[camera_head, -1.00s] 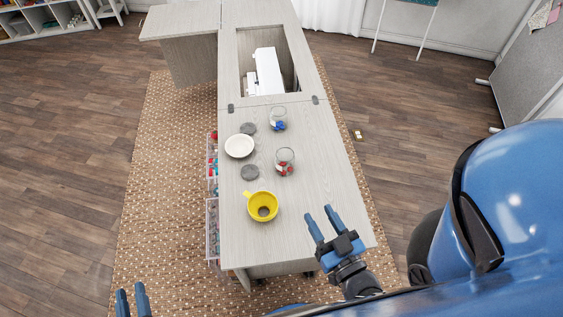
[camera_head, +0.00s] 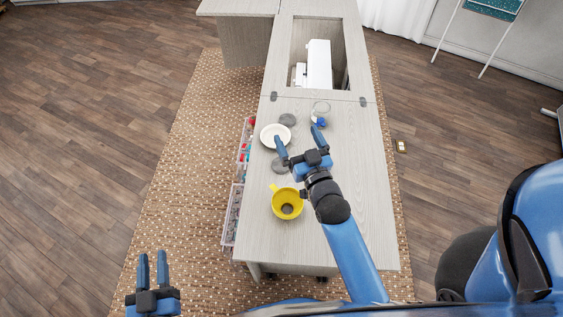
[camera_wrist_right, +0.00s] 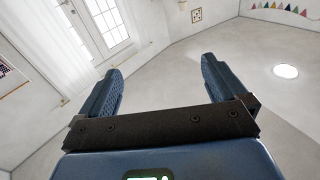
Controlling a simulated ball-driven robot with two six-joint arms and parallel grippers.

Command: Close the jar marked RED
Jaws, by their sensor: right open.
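My right gripper (camera_head: 299,138) is open and empty above the middle of the cabinet top. In the right wrist view its two fingers (camera_wrist_right: 162,85) stand apart with only walls and ceiling beyond. The glass jar with red contents is hidden behind this gripper. A glass jar with blue contents (camera_head: 320,112) stands just beyond it, uncovered. One grey disc-like lid (camera_head: 287,119) lies left of the blue jar. A second grey lid (camera_head: 279,166) lies nearer me, partly covered by the gripper. My left gripper (camera_head: 153,258) is open and empty at the lower left, off the cabinet. No jar label is readable.
A white bowl (camera_head: 269,137) sits left of the right gripper. A yellow funnel-like cup (camera_head: 287,211) stands nearer me, beside my right arm. A white sewing machine (camera_head: 318,65) sits in the recess at the back. The cabinet top (camera_head: 365,190) is clear at the right.

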